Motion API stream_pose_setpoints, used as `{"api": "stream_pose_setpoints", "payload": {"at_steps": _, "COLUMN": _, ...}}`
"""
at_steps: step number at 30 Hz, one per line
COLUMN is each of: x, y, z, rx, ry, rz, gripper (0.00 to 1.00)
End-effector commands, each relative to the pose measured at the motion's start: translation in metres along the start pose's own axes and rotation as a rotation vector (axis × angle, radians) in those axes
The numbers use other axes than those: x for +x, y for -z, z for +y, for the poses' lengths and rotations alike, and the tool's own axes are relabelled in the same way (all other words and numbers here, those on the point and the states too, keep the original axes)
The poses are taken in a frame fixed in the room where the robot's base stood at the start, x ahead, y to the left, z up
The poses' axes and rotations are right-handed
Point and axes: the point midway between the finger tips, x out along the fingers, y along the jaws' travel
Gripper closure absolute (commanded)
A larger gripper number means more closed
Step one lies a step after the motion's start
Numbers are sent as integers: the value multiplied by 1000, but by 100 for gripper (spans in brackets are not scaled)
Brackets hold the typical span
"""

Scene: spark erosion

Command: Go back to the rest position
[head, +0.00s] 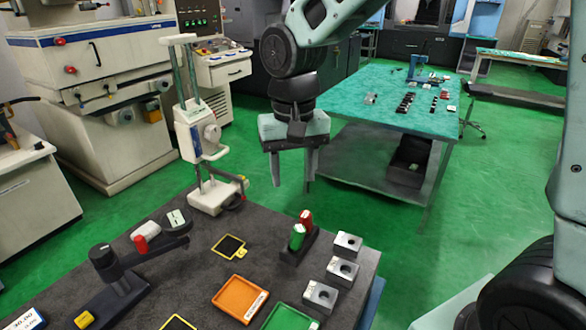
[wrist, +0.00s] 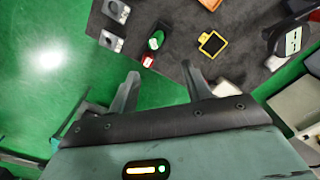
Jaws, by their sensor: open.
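My gripper (head: 292,168) hangs above the far edge of the dark work table (head: 190,268) in the head view, pointing down. Its two fingers are apart with nothing between them. In the wrist view the open fingers (wrist: 162,88) reach toward the table edge, with green floor showing between them. The green and red cylinders in their dark holder stand below the gripper, apart from it.
On the table are a green cylinder (head: 297,237), a red cylinder (head: 306,219), several metal blocks (head: 342,270), an orange tray (head: 240,298), a green tray (head: 290,318) and a white height gauge (head: 208,140). A teal-topped table (head: 385,100) stands behind. Green floor lies between.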

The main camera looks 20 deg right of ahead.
Motion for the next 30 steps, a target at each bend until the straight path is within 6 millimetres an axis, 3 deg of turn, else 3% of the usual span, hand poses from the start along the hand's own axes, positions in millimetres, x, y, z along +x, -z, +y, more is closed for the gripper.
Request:
{"api": "stream_pose_setpoints", "payload": {"at_steps": 8, "x": 1, "y": -6, "z": -4, "rx": -24, "ry": 2, "rz": -1, "gripper": 51}}
{"api": "stream_pose_setpoints", "payload": {"at_steps": 11, "x": 5, "y": -40, "z": -19, "rx": -153, "ry": 15, "rz": -1, "gripper": 51}}
{"api": "stream_pose_setpoints", "payload": {"at_steps": 15, "x": 17, "y": -114, "z": -37, "rx": -438, "ry": 37, "rz": 0, "gripper": 51}}
{"api": "stream_pose_setpoints", "payload": {"at_steps": 18, "x": 28, "y": -161, "z": -39, "rx": -627, "ry": 47, "rz": 6, "gripper": 51}}
{"api": "stream_pose_setpoints", "payload": {"at_steps": 21, "x": 36, "y": -192, "z": -35, "rx": -760, "ry": 51, "rz": 10, "gripper": 51}}
{"api": "stream_pose_setpoints", "payload": {"at_steps": 24, "x": 40, "y": -206, "z": -32, "rx": -825, "ry": 53, "rz": 14, "gripper": 51}}
{"api": "stream_pose_setpoints", "payload": {"at_steps": 30, "x": 40, "y": -208, "z": -31, "rx": -836, "ry": 54, "rz": 14, "gripper": 51}}
